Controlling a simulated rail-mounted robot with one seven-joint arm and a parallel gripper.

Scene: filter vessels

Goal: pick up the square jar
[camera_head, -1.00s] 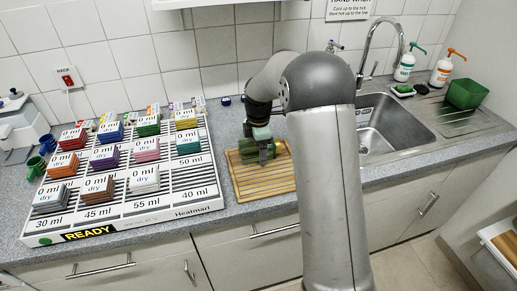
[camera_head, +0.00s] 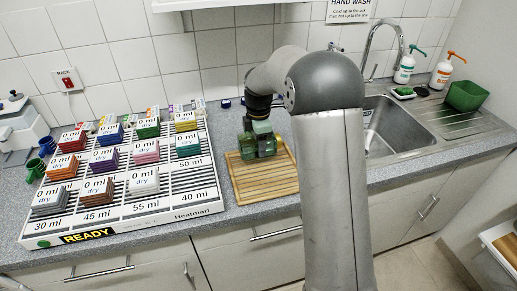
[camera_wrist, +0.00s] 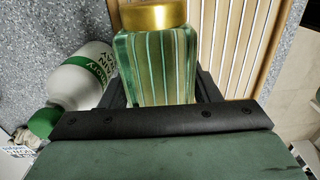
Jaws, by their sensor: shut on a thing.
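The square jar (camera_wrist: 158,65) is clear, green-tinted ribbed glass with a gold lid (camera_wrist: 153,15). In the wrist view it sits between the black fingers of my gripper (camera_wrist: 163,92), which is shut on it. In the head view the jar (camera_head: 264,151) shows as a greenish block under my gripper (camera_head: 261,140), over the far part of the slatted wooden board (camera_head: 262,184). I cannot tell for sure how far the jar is above the board.
A white bottle with a green cap (camera_wrist: 80,75) shows left of the jar in the wrist view. The drying rack (camera_head: 125,205), with several coloured labelled blocks, stands left of the board. The sink (camera_head: 400,128) is to the right. The board's front half is clear.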

